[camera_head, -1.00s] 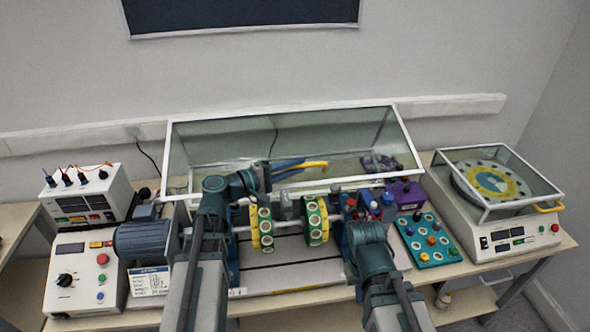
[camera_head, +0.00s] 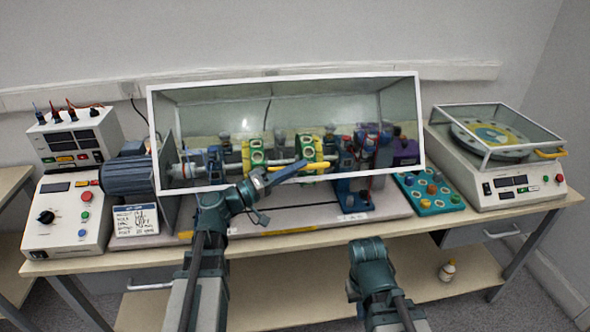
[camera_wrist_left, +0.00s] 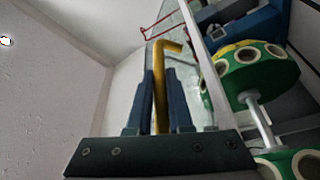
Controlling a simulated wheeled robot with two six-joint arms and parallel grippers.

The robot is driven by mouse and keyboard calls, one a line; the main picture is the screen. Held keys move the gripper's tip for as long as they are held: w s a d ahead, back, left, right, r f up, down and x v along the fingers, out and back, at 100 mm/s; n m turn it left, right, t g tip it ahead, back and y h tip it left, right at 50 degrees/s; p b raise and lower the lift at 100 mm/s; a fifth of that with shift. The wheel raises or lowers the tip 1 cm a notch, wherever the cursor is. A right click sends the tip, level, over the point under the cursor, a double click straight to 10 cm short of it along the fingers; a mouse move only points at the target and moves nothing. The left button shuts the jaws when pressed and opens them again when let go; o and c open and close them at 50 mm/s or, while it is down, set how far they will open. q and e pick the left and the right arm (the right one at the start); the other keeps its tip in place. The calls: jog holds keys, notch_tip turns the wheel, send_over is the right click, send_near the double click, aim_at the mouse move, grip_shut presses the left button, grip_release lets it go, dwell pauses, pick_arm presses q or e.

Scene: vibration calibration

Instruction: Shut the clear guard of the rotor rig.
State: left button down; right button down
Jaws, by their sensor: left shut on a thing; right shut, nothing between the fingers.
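The clear guard (camera_head: 215,112), a see-through box with a white frame, is tilted over the rotor rig. I see the rig's shaft and its green and yellow rotor discs (camera_head: 312,150) through it. The guard's lower white edge runs across in front of the discs. My left gripper (camera_head: 292,172) is shut on the guard's yellow handle (camera_head: 318,165); the left wrist view shows the yellow handle (camera_wrist_left: 160,62) between its blue fingers. My right arm is low in front of the bench, apart from the guard; its fingers are hidden.
A grey motor (camera_head: 128,176) and white control box (camera_head: 65,215) stand left of the guard. A teal tray of knobs (camera_head: 428,192) and a balancing machine (camera_head: 500,180) with its own clear cover stand right. The bench's front strip (camera_head: 300,236) is mostly clear.

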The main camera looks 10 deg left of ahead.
pick_arm(q)
notch_tip(320, 180, down, 14)
jog(key=s+m+h+b, duration=0.1)
jog(key=m+b, duration=0.3)
jog(key=b, duration=1)
jog(key=shift+s+d+f+g+h+b, duration=0.25)
jog(key=shift+s+d+g+h+b, duration=0.05)
jog(key=shift+s+h, duration=0.1)
jog(key=c, duration=0.8)
grip_release()
jog(key=shift+c, duration=0.2)
jog(key=b+v, duration=0.4)
jog(key=v, duration=0.9)
jog(key=shift+s+a+f, duration=0.2)
jog(key=shift+s+a, duration=0.05)
